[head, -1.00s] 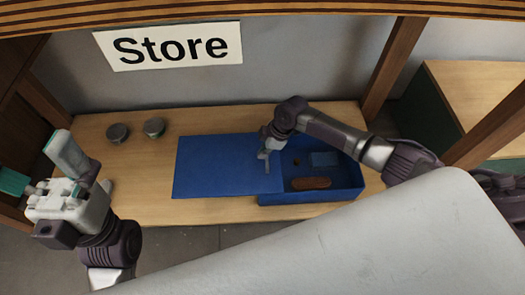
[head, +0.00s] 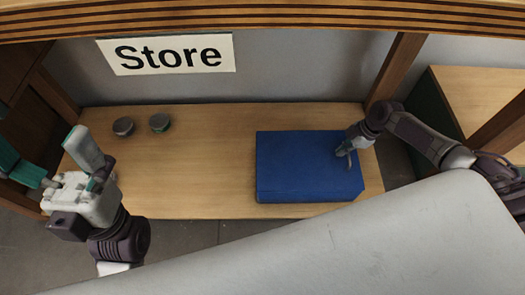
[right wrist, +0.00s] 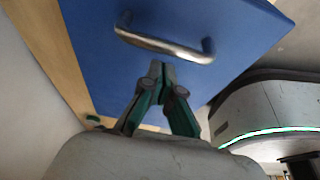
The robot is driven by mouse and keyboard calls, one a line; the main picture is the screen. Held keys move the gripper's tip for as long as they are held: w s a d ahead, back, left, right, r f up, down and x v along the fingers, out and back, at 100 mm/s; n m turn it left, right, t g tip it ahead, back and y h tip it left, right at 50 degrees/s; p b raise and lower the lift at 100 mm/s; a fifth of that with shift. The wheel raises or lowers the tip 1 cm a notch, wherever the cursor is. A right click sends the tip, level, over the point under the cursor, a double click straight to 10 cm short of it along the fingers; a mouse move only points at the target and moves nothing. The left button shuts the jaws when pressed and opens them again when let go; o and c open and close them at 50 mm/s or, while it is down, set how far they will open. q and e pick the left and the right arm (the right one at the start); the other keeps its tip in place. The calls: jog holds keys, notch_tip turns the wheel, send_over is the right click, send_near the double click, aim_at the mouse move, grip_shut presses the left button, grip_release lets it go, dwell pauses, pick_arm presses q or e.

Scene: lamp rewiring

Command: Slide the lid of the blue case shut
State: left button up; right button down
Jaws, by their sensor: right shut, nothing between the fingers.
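The blue case (head: 290,197) stands on the right part of the wooden table. Its flat blue lid (head: 300,155) lies over the whole case, and no interior shows. A metal bar handle (right wrist: 165,44) is fixed on the lid, seen in the right wrist view. My right gripper (head: 347,153) is over the lid's right part, by the handle; it also shows in the right wrist view (right wrist: 160,68), fingers together and empty, tips close to the bar. Whether they touch it I cannot tell. My left gripper (head: 58,160) is at the far left with its fingers spread, empty.
Two small round dark objects (head: 124,126) (head: 160,122) sit at the table's back left. The table (head: 190,170) between them and the case is bare. A "Store" sign (head: 168,54) hangs behind. Wooden posts (head: 397,70) flank the table.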

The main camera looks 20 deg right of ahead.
jog(key=shift+s+d, duration=0.25)
jog(key=shift+d, duration=0.7)
jog(key=shift+d, duration=0.15)
